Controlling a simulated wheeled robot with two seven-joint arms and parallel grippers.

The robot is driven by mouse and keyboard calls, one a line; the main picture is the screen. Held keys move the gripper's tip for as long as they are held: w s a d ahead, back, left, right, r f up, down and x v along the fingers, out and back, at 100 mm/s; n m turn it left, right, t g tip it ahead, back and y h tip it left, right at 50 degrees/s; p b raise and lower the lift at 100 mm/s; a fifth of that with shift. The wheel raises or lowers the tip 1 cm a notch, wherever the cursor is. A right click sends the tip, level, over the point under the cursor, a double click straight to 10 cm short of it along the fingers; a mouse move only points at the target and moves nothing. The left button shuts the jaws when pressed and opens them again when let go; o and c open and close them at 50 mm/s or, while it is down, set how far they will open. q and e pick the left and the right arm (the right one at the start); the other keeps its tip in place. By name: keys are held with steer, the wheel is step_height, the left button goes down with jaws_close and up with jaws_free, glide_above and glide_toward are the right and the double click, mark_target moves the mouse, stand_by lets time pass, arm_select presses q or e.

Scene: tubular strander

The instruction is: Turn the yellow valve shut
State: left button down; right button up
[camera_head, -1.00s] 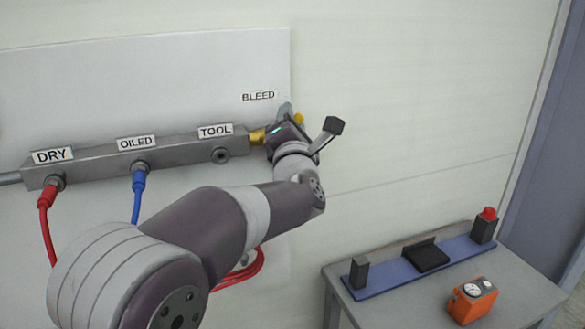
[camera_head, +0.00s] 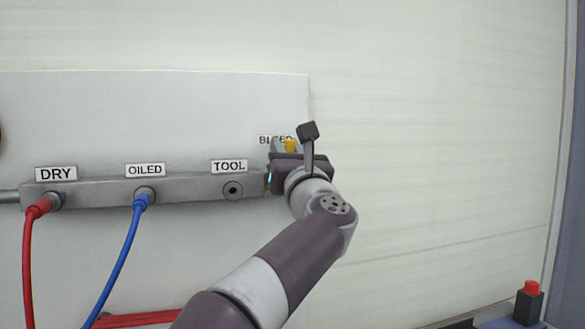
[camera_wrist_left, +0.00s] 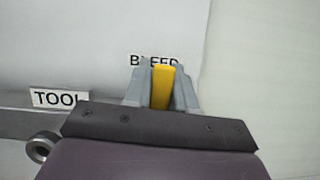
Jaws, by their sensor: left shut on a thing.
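The yellow valve handle (camera_head: 290,145) shows at the right end of the grey manifold, just below the BLEED label (camera_head: 268,140). In the left wrist view the yellow handle (camera_wrist_left: 161,87) stands upright between the two grey fingers. My left gripper (camera_head: 287,147) is shut on the handle; in the wrist view its fingers (camera_wrist_left: 161,90) sit on either side of it. The valve body and the handle's lower part are hidden behind my gripper and wrist. My right gripper is in neither view.
The grey manifold (camera_head: 100,190) runs along the wall panel (camera_head: 150,110). A red hose (camera_head: 28,250) hangs from the DRY port and a blue hose (camera_head: 120,250) from OILED. The TOOL port (camera_head: 233,190) is empty. A red-topped block (camera_head: 529,300) stands at lower right. The wall right of the valve is bare.

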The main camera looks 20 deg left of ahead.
arm_select(q)
steer(key=shift+s+a+n+y+b, duration=0.1)
steer(key=shift+a+n+y+b, duration=0.1)
steer(key=shift+n+y+b, duration=0.35)
steer(key=shift+n, duration=0.35)
steer(key=c, duration=1)
jaws_free()
steer(key=shift+a, duration=0.1)
steer(key=b+v, duration=0.1)
steer(key=v, duration=0.3)
steer(key=b+v, duration=0.1)
steer(key=v, duration=0.3)
steer(key=b+v, duration=0.2)
steer(key=v, duration=0.2)
steer(key=shift+s+d+r, duration=0.1)
steer(key=shift+s+d, duration=0.2)
steer(key=shift+s, duration=0.1)
